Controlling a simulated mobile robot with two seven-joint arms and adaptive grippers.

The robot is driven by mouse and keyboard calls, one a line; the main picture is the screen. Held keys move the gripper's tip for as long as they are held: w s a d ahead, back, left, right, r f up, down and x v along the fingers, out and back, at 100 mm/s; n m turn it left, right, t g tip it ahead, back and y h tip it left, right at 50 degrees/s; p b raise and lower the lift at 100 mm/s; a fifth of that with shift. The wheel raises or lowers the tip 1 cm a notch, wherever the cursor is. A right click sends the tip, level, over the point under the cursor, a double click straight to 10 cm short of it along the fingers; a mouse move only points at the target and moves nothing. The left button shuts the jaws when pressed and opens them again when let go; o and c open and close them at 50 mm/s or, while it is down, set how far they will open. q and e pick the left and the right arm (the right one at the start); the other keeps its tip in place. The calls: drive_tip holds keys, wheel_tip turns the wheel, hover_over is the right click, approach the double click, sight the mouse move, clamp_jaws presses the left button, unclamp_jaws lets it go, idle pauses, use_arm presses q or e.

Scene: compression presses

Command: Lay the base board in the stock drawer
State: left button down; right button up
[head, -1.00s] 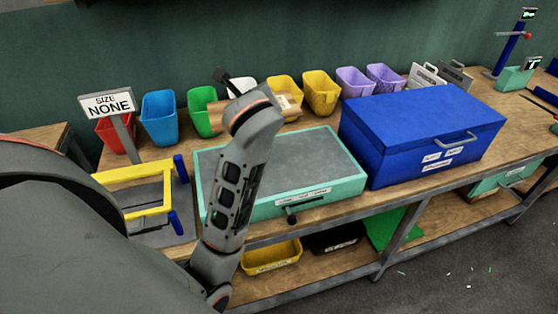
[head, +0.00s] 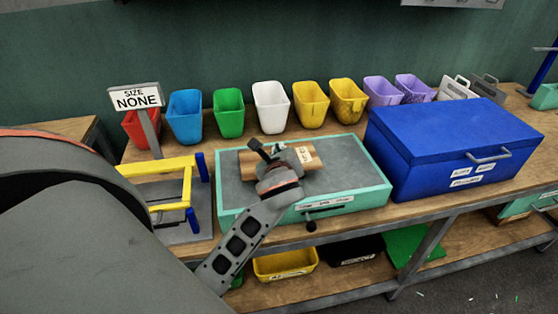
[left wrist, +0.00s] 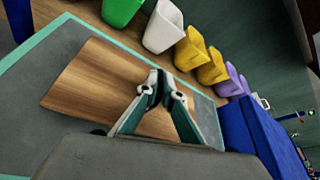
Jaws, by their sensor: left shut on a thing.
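The base board (head: 254,162) is a flat wooden piece with a white label. It shows over the grey inside of the teal-rimmed stock drawer (head: 376,194), near its back half. My left gripper (head: 281,160) is shut on the board from above. In the left wrist view the fingers (left wrist: 160,88) pinch the board (left wrist: 88,85) near its middle, and the grey drawer floor (left wrist: 32,105) shows around it. I cannot tell if the board touches the floor. My wrist hides part of the board in the head view. My right gripper is not in view.
A closed blue box (head: 440,140) stands right of the drawer. Several coloured bins, such as a white one (head: 271,107), line the back. A yellow and blue frame (head: 165,165) and a sign reading NONE (head: 136,97) stand at left.

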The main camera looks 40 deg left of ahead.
use_arm(q)
wheel_tip(320, 180, down, 3)
drive_tip(key=shift+f, duration=0.15)
drive_tip(key=c, duration=2.2)
unclamp_jaws()
